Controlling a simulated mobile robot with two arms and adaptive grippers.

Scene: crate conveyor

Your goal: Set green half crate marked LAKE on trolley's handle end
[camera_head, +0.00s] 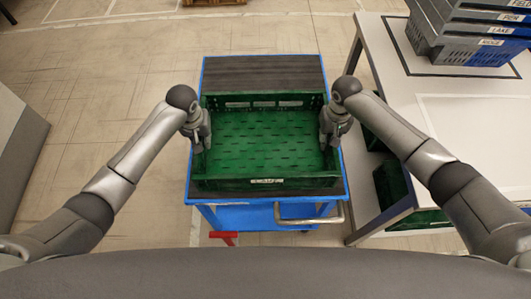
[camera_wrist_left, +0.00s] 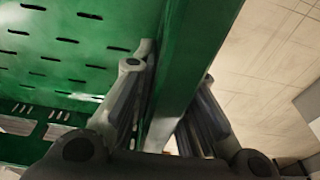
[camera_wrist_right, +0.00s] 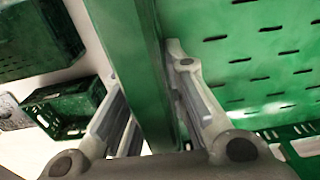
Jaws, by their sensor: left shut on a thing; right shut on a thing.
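The green crate (camera_head: 264,132) is on the near part of the trolley's dark deck (camera_head: 263,72), at the end with the metal handle (camera_head: 318,217). A white label (camera_head: 267,181) is on its near wall, too small to read. My left gripper (camera_head: 201,140) is shut on its left wall, which runs between the fingers in the left wrist view (camera_wrist_left: 178,70). My right gripper (camera_head: 330,135) is shut on its right wall, also between the fingers in the right wrist view (camera_wrist_right: 135,60). The crate is empty and looks level. I cannot tell whether its base touches the deck.
A white table (camera_head: 385,95) stands close on the right, with a stack of grey and blue crates (camera_head: 470,35) marked with names including LAKE. Other green crates (camera_head: 392,185) are under it. The trolley's far deck is bare. Open floor (camera_head: 110,80) lies left.

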